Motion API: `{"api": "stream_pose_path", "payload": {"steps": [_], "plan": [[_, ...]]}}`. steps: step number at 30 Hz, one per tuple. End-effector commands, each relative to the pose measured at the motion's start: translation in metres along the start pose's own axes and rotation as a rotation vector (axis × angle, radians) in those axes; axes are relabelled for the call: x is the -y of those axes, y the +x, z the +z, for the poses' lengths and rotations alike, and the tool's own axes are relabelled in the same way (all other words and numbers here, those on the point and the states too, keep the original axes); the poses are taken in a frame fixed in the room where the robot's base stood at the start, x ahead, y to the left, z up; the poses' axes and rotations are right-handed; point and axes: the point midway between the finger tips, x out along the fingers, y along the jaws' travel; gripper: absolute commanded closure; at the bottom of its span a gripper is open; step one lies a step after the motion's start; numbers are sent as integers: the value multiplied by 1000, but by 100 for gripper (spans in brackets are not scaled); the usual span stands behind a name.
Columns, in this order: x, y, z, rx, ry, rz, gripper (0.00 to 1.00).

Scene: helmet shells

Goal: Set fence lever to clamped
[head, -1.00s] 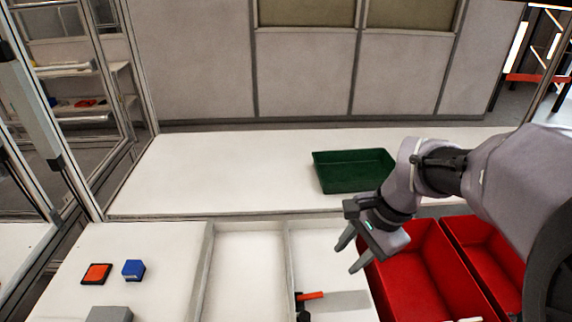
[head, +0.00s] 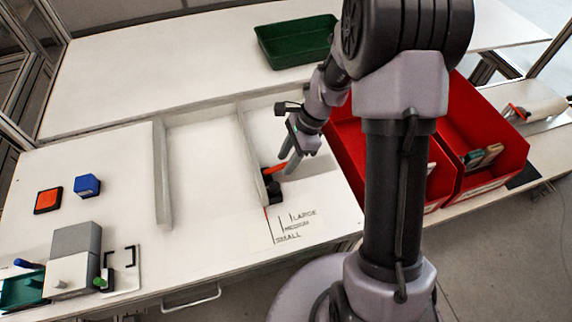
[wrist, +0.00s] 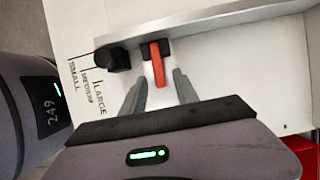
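The fence lever is an orange-red bar on a black mount (head: 272,188), fixed to a pale fence rail (head: 248,150) on the white table. In the head view the lever (head: 274,169) points right, towards my gripper (head: 286,163). In the wrist view the lever (wrist: 157,64) points down the picture, towards the gap between my fingers. My gripper (wrist: 160,79) is open, with one finger on each side of the lever's free end. Neither finger clearly touches it. A black knob (wrist: 117,59) sits left of the lever. Whether the lever is clamped cannot be told.
Size marks SMALL, MEDIUM and LARGE (head: 295,224) are on the table near the lever. Red bins (head: 505,150) stand to the right and a green tray (head: 295,42) behind. A blue block (head: 87,185) and an orange-topped pad (head: 48,200) lie at the left.

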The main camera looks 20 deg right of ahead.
Motion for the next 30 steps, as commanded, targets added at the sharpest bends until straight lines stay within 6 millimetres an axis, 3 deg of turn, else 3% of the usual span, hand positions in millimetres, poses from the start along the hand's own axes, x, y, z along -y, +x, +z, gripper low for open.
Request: {"api": "stream_pose_path", "payload": {"steps": [10, 16, 22, 30], "plan": [[0, 8, 0, -1, -1, 0, 64], [0, 8, 0, -1, -1, 0, 100], [0, 9, -1, 11, 1, 1, 100], [0, 20, -12, 233, 3, 1, 100]]}}
